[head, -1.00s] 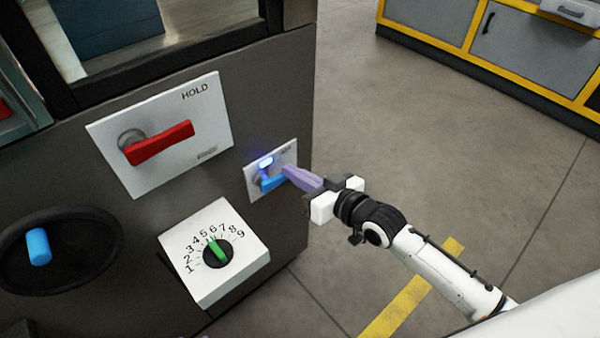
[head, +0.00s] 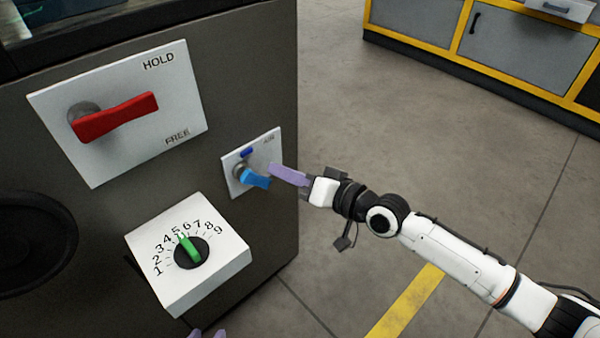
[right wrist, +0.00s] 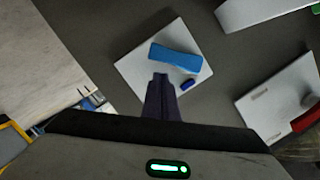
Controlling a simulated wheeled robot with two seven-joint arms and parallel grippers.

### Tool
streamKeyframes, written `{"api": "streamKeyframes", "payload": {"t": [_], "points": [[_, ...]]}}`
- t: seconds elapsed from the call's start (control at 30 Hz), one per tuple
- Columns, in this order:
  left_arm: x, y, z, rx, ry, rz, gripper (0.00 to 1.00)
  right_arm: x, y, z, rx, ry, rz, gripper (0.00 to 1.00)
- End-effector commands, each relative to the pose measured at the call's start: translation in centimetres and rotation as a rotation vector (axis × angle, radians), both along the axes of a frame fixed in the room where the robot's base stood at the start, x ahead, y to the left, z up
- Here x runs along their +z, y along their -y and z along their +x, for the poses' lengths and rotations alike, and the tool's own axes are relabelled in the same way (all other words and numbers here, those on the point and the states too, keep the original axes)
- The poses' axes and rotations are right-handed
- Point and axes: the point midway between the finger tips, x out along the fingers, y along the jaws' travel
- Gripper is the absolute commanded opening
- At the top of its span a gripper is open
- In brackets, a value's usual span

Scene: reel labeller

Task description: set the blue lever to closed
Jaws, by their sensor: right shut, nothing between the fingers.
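The blue lever (head: 256,180) sits on a small white plate (head: 233,185) on the front of the dark machine. It points right and slightly down in the head view. A dark blue, unlit lamp (head: 247,153) is above it. My right gripper (head: 272,170) is shut and empty, its purple fingertips close to the lever's free end. In the right wrist view the fingertips (right wrist: 160,78) are just below the blue lever (right wrist: 175,61); whether they touch I cannot tell. Only purple tips of my left gripper (head: 207,334) show at the bottom edge.
A red lever (head: 118,116) on a larger white plate marked HOLD and FREE is up left. A white box with a green dial (head: 189,249) is below. A black round recess (head: 35,240) is at far left. Open floor lies right of the machine.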

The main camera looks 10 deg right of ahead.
Motion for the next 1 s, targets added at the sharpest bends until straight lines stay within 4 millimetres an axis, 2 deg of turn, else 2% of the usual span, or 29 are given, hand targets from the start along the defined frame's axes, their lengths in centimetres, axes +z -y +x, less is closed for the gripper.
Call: {"api": "streamKeyframes", "payload": {"t": [0.2,0.3,0.53,0.73,1.0], "points": [[-1.3,0.2,0.0,-0.015,-0.027,0.008,0.31,2.2,3.1,1.2,-0.009,0.005,-0.003,0.0],[-0.1,0.1,0.4,-0.01,-0.008,0.007,0.31,2.6,4.7,-1.0,-0.007,-0.004,-0.004,0.0],[0.0,-0.2,-0.1,0.0,0.001,0.006,0.31,3.3,8.0,-4.4,-0.007,-0.002,-0.004,0.0],[0.0,-0.2,0.0,0.003,0.004,0.006,0.31,3.6,9.3,-5.8,-0.006,0.0,0.0,0.0],[-0.2,-0.3,-0.3,0.004,0.0,0.006,0.31,3.7,9.6,-6.2,-0.007,-0.001,0.002,0.0]]}}
